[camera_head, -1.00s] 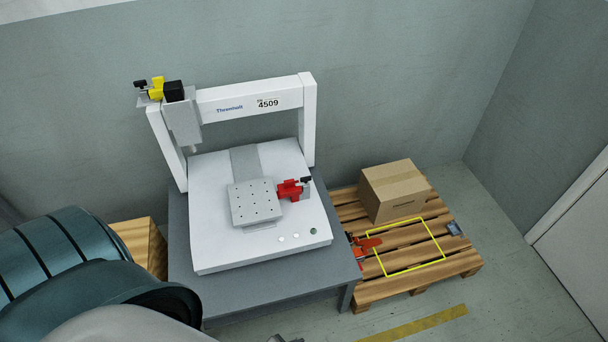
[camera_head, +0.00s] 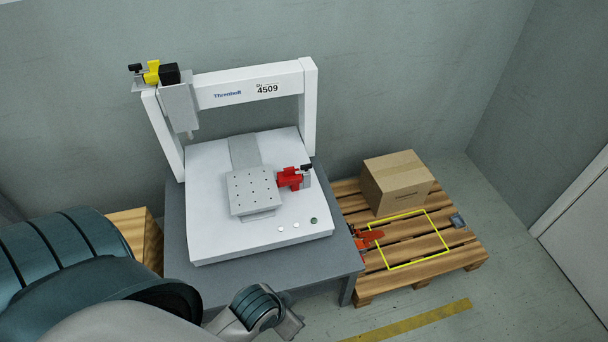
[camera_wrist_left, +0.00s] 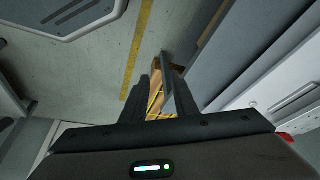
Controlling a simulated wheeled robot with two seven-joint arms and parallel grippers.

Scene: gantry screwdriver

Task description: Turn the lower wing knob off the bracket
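The gantry screwdriver (camera_head: 300,115) is a white frame on a white base. A red fitting (camera_head: 289,178) with a black knob (camera_head: 306,168) sits at the right edge of the grey plate (camera_head: 250,190). A yellow fitting (camera_head: 152,73) with a black knob (camera_head: 135,68) is on top of the left post. I cannot tell wing shapes at this size. My left arm's end shows at the bottom of the head view, below the table and away from both fittings. My left gripper (camera_wrist_left: 157,82) is open and empty in the left wrist view. My right gripper is out of view.
A grey table (camera_head: 280,270) carries the machine. To its right a wooden pallet (camera_head: 440,262) holds a cardboard box (camera_head: 397,184) and a yellow outlined area. A red-orange part (camera_head: 365,240) is at the table's right edge. Floor in front is open.

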